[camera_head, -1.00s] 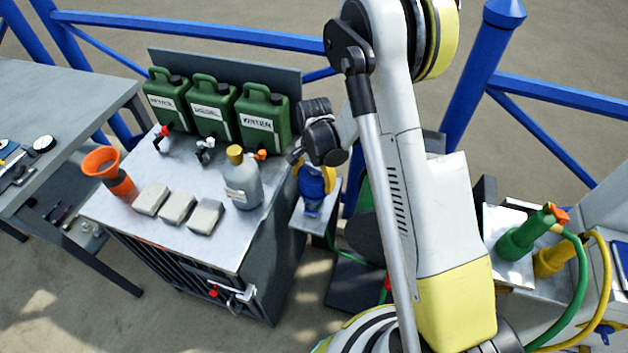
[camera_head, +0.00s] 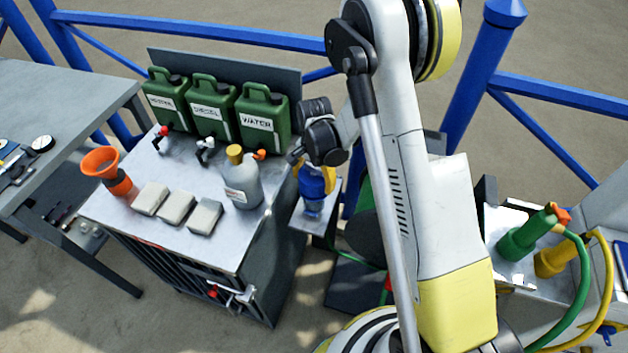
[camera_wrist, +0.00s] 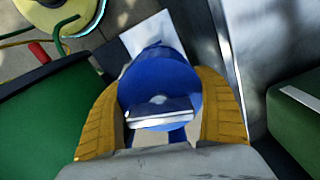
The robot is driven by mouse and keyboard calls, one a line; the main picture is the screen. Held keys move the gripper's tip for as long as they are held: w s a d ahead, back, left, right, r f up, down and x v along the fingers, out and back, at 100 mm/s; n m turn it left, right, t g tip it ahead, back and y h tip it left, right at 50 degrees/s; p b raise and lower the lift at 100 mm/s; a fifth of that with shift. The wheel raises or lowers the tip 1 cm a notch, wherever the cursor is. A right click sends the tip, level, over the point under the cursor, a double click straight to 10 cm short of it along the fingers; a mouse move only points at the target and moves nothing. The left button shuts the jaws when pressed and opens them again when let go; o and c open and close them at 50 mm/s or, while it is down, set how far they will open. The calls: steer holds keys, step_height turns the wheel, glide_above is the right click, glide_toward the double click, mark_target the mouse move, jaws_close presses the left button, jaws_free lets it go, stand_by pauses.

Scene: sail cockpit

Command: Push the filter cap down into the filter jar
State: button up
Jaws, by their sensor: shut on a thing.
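The blue filter cap (camera_wrist: 160,88) shows in the wrist view as a round blue top between my two yellow fingers. A pale grey bar lies across its near part. My gripper (camera_wrist: 163,82) is shut on the cap, one finger at each side. In the head view my gripper (camera_head: 316,172) is over the small side shelf, with the blue filter jar (camera_head: 311,206) upright below it. The jar stands on the shelf. The seam between cap and jar is hidden by the fingers, so I cannot tell how deep the cap sits.
Left of the shelf is a metal-topped cabinet (camera_head: 165,222) with a grey bottle (camera_head: 242,182), pale blocks (camera_head: 176,208), an orange funnel (camera_head: 101,165) and green canisters (camera_head: 262,118). Green and yellow hand pumps (camera_head: 526,236) stand at right. Blue railings run behind.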

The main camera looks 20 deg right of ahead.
mark_target(317, 180)
steer(key=shift+f+b, duration=0.45)
steer(key=shift+f, duration=0.1)
steer(key=o, duration=1.1)
steer(key=shift+r, duration=0.1)
steer(key=shift+r+p, duration=3.3)
steer(key=shift+r, duration=2.2)
steer(key=s+r+n+t, duration=0.2)
steer(key=s+r+n, duration=0.15)
steer(key=r, duration=0.55)
steer(key=s+r+n+t, duration=0.2)
steer(key=s+r, duration=0.3)
steer(key=r, duration=0.4)
steer(key=s+r+n+t, duration=0.1)
steer(key=s, duration=0.2)
steer(key=s+r+n+t, duration=0.1)
steer(key=s+r+n, duration=0.1)
steer(key=s, duration=0.2)
steer(key=s+r+n+t, duration=0.1)
steer(key=s+r, duration=0.1)
steer(key=s, duration=0.2)
steer(key=shift+s+r+n+b, duration=0.1)
steer(key=shift+s+n+b, duration=0.15)
steer(key=shift+n+b, duration=0.15)
